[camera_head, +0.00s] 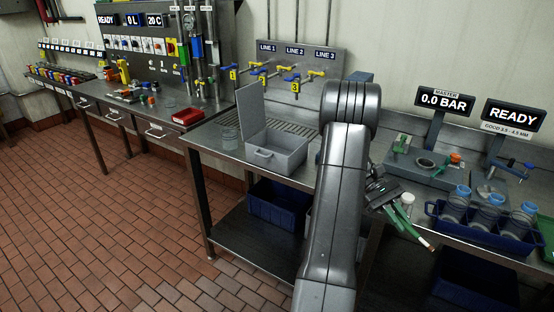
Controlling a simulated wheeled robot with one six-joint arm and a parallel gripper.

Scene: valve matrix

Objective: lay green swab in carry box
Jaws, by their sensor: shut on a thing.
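My gripper (396,207) is at the right of my arm, above the front edge of the steel bench. It is shut on the green swab (413,230), a thin green stick that slants down to the right, with a pale and orange end. The carry box (282,158) looks to be the grey box on the bench left of my arm.
A blue crate (487,240) with several bottles stands right of the gripper. A small white-capped jar (407,200) is close behind the gripper. A clear glass (230,137) stands left of the box. Valves (294,82) are on the panel behind.

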